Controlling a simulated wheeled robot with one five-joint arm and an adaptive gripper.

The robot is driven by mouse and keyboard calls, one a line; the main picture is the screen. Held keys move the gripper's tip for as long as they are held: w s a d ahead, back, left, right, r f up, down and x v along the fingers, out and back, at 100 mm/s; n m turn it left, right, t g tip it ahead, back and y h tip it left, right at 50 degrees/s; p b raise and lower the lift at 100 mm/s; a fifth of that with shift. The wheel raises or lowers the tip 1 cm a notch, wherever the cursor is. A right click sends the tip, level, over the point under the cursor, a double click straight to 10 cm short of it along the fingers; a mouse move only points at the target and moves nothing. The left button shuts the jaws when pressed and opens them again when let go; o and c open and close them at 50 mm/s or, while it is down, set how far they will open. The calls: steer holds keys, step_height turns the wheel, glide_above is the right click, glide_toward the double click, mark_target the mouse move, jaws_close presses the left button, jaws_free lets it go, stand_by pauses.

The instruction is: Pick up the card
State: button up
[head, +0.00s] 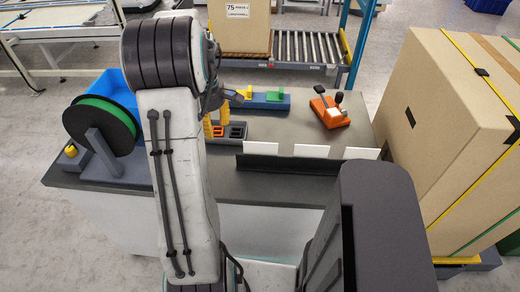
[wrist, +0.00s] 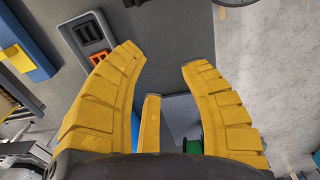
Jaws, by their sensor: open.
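Three white cards stand in a row in a black rack at the front of the grey worktop: a left card (head: 256,148), a middle card (head: 311,151) and a right card (head: 361,153). The black rack (head: 300,165) hides their lower parts. My gripper (head: 213,130) is above the worktop, behind and left of the left card, partly hidden by my arm. In the wrist view my gripper (wrist: 163,62) has its yellow fingers spread wide with nothing between them. No card is visible in the wrist view.
A dark tray (head: 237,131) is beside my gripper. A blue-grey block (head: 270,103) with a green part lies behind it. An orange tool (head: 330,112) is at the back right. A green spool (head: 100,118) stands left, and a large carton (head: 445,120) stands right.

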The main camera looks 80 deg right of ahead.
steer(key=p, duration=0.1)
glide_above(260, 154)
steer(key=shift+y, duration=0.3)
steer(key=f, duration=0.4)
steer(key=shift+w+d+f, duration=0.15)
steer(key=shift+d+f, duration=0.05)
steer(key=shift+d, duration=0.05)
steer(key=shift+s+d+f+p, duration=0.1)
steer(key=shift+f+p, duration=0.35)
steer(key=shift+f, duration=1.25)
steer(key=shift+s+f+p, duration=0.1)
steer(key=shift+f+p, duration=0.35)
steer(key=shift+f, duration=1.2)
steer(key=shift+c, duration=0.2)
jaws_close()
